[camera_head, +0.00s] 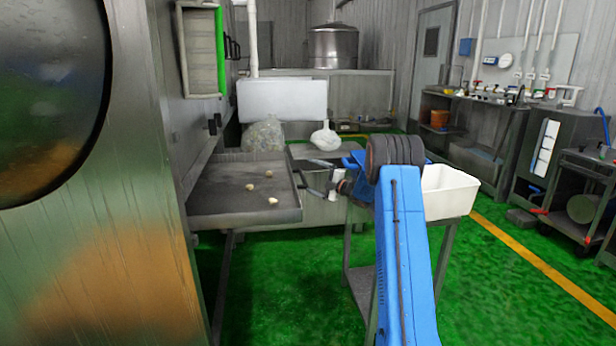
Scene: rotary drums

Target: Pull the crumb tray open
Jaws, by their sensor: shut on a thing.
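The crumb tray (225,205) is a flat grey metal tray with a low rim, left of centre. It sticks out level from the side of the large metal machine, with several small pale crumbs on it. My gripper (304,177) is at the tray's right end, its two dark fingers pointing left. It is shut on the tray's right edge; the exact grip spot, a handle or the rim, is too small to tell. My blue arm reaches in from the bottom right and hides part of the area behind it.
A white bin (449,193) stands on a metal stand (447,255) behind my arm. Plastic bags (264,136) lie behind the tray. A cart (585,185) stands at the far right. The green floor (500,290) is clear at the lower right.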

